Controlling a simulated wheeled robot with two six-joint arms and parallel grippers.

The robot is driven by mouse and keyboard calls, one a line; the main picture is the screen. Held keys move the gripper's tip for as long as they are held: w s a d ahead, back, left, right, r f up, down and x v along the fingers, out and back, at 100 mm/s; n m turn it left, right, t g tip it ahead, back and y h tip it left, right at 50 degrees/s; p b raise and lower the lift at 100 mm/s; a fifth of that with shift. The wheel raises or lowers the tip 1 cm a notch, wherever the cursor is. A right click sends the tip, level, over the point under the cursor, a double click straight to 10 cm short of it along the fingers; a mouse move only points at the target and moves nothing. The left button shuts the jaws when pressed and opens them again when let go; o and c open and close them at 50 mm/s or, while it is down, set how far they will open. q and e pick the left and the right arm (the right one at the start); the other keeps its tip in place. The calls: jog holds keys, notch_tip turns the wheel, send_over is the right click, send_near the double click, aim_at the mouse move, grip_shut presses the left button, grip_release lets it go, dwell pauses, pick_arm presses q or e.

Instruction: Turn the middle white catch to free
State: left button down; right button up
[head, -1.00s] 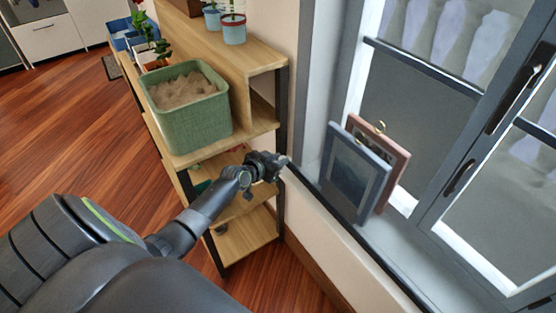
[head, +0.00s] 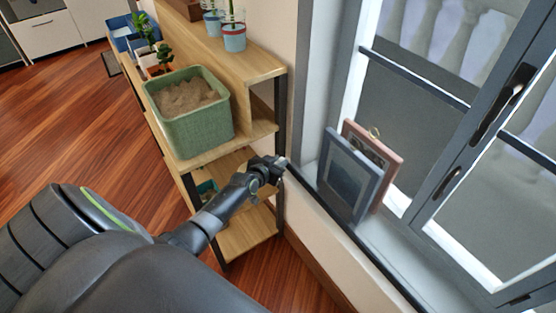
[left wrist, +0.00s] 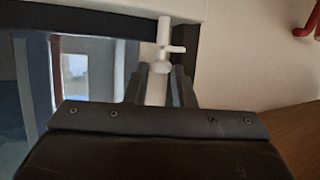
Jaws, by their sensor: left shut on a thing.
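My left gripper (head: 278,163) is at the dark window-sill edge, beside the shelf's front post. In the left wrist view its two dark fingers (left wrist: 156,88) are shut on a pale piece between them. A white catch (left wrist: 163,50) stands just beyond the fingertips, with a small lever sticking out to the right and a rounded knob below. I cannot tell whether the held piece belongs to this catch, nor whether it is the middle one. The catch is too small or hidden in the head view. My right gripper is not in view.
A wooden shelf (head: 250,235) with black posts holds a green basket (head: 195,128) and potted plants (head: 234,36). Two picture frames (head: 350,172) stand on the sill by the grey window. A red object (left wrist: 306,27) shows at the wrist view's upper right. Wood floor is open at left.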

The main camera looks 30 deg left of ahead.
pick_arm(q)
jog(key=c, duration=1.3)
grip_release()
jog(key=shift+s, duration=0.1)
jog(key=shift+s+r, duration=0.15)
jog(key=shift+s, duration=0.05)
jog(key=p+v, duration=0.4)
jog(key=v, duration=1.2)
jog(key=shift+s+r+p, duration=0.15)
jog(key=shift+s+p, duration=0.15)
jog(key=shift+s, duration=0.1)
